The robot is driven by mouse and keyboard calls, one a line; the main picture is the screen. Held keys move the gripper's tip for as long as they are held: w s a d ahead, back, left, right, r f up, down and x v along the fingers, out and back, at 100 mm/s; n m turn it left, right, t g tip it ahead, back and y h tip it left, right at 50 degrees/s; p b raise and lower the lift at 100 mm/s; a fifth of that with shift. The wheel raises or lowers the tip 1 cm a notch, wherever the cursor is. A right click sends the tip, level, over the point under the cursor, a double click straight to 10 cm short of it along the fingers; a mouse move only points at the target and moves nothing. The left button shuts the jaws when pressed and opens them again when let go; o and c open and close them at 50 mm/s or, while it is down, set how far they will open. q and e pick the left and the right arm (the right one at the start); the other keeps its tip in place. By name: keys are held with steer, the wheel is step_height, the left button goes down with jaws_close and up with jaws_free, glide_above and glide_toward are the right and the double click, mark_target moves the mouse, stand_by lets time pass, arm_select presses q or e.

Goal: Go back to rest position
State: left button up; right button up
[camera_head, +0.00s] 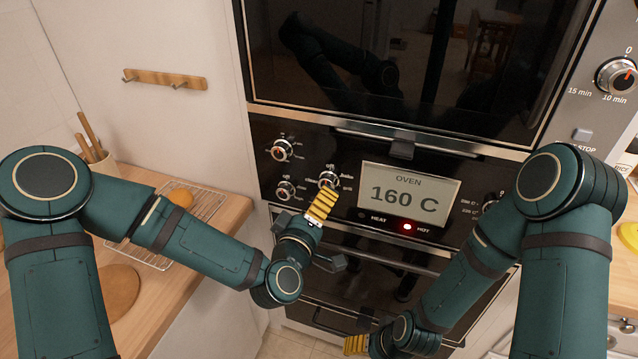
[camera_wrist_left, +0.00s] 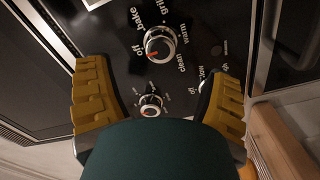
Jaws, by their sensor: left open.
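My left gripper (camera_head: 322,204) has its yellow fingers just below the oven's mode knob (camera_head: 328,179). In the left wrist view my left gripper (camera_wrist_left: 158,85) is open and empty, its fingers spread wide. The mode knob (camera_wrist_left: 160,45) lies ahead between and beyond the fingertips, its red mark toward the "off" and "bake" labels. Contact with it does not show. My right gripper (camera_head: 357,345) is low at the bottom edge; only some yellow finger shows, so its opening is hidden.
The oven display (camera_head: 409,195) reads 160 C, with a red HOT light (camera_head: 407,227) lit. More knobs (camera_head: 281,151) sit on the panel. The oven handle (camera_head: 380,250) runs below it, close to my arms. A wooden counter (camera_head: 232,213) with a wire rack (camera_head: 203,202) stands at left.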

arm_select(q)
steer(key=s+f+m+g, duration=0.2)
steer(key=s+f+g, duration=0.15)
steer(key=f, duration=0.55)
steer(key=s+f+m+g, duration=0.3)
steer(key=f+g, duration=0.2)
steer(key=f, duration=0.3)
steer(key=s+a+f+m+g+y, duration=0.1)
steer(key=s+a+f+g, duration=0.5)
steer(key=s+a+f, duration=0.2)
steer(key=s+f, duration=0.2)
steer(key=s, duration=0.2)
steer(key=shift+f+m+g+y, duration=0.3)
steer(key=shift+f+m+g, duration=0.05)
steer(key=shift+f+m, duration=0.05)
